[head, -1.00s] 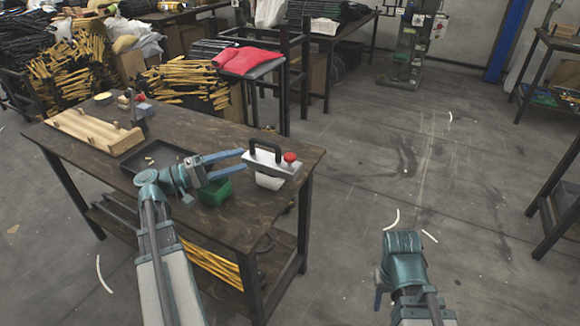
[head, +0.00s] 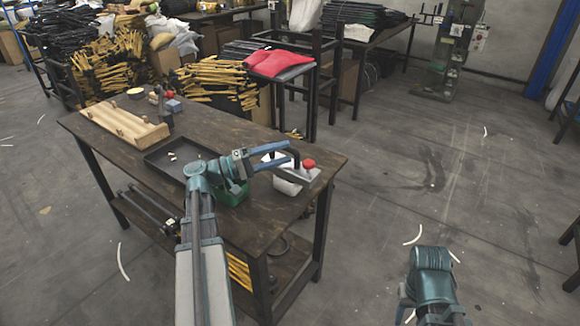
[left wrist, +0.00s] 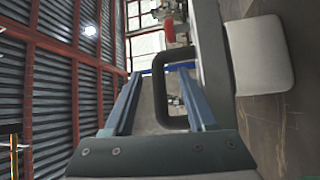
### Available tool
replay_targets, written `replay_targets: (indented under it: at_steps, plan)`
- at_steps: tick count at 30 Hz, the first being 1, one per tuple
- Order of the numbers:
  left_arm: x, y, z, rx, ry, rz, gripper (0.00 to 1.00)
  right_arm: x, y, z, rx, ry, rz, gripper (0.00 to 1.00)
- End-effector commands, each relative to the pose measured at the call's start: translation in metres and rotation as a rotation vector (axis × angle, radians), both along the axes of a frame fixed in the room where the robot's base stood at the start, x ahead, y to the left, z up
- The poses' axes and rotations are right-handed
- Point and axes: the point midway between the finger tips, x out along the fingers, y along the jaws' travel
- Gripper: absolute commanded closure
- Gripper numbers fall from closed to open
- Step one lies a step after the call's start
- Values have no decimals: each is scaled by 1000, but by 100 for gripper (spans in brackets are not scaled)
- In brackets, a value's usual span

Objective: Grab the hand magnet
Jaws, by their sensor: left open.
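The hand magnet has a black loop handle, a pale block body (head: 288,184) and a red knob (head: 308,164). It stands at the right end of the dark wooden table (head: 262,228). My left gripper (head: 289,156) is open at the handle. In the left wrist view, the black handle's grip bar (left wrist: 160,100) lies between the two open fingers of the left gripper (left wrist: 160,75), and the pale body (left wrist: 258,55) is to the right. My right arm shows at the lower right of the head view; its fingers cannot be seen.
A green box (head: 232,194) sits beneath my left wrist. A black tray (head: 165,160) and a wooden board with pegs (head: 125,124) lie further left on the table. A red cushion (head: 277,63) tops a stand behind. The floor to the right is open.

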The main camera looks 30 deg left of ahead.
Motion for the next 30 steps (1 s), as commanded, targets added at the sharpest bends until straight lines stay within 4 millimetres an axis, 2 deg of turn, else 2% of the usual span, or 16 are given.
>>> replay_targets:
  at_steps: [11, 21, 27, 28, 30]
  plan:
    - [10, -8, 3, 0, 0, -1, 43, 0, 0, 3, 1, 0, 0, 50]
    - [43, -35, 10, 0, 0, -1, 43, 0, 0, 10, 2, 1, 0, 50]
    - [44, -36, 9, 0, 0, 1, 43, 0, 0, 10, 2, 1, 0, 50]
    - [44, -36, 9, 0, 0, 1, 45, 0, 0, 10, 2, 1, 0, 50]
    - [44, -36, 9, 0, 0, 1, 57, 0, 0, 10, 2, 1, 0, 50]
